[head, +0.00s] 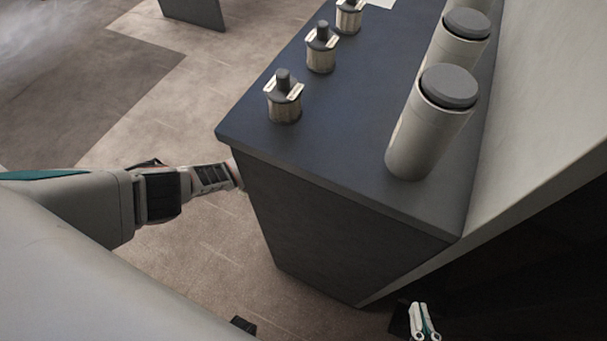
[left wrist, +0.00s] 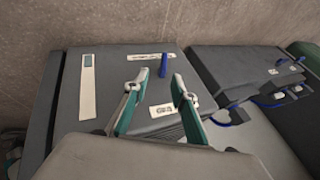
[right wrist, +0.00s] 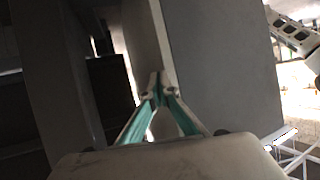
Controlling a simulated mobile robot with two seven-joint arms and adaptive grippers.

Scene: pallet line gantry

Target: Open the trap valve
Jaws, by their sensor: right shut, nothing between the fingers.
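In the left wrist view, a short blue lever (left wrist: 164,66) stands up from a dark grey box (left wrist: 115,65) with white labels. It may be the trap valve's handle, but I cannot read the labels. My left gripper (left wrist: 157,90) is open; its fingertips are spread over the box, and the lever shows beyond the gap between them, apart from both. In the head view my left arm reaches to the dark counter's left edge, and its fingers are hidden. My right gripper (head: 423,318) is shut and empty, low beside the counter; it also shows in the right wrist view (right wrist: 158,82).
A dark counter (head: 320,190) carries several small dark-capped canisters (head: 285,104) and larger grey-lidded cylinders (head: 430,125). In the left wrist view a second grey box (left wrist: 240,75) with blue parts stands to the right. A grey panel (right wrist: 215,75) is close beyond my right gripper.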

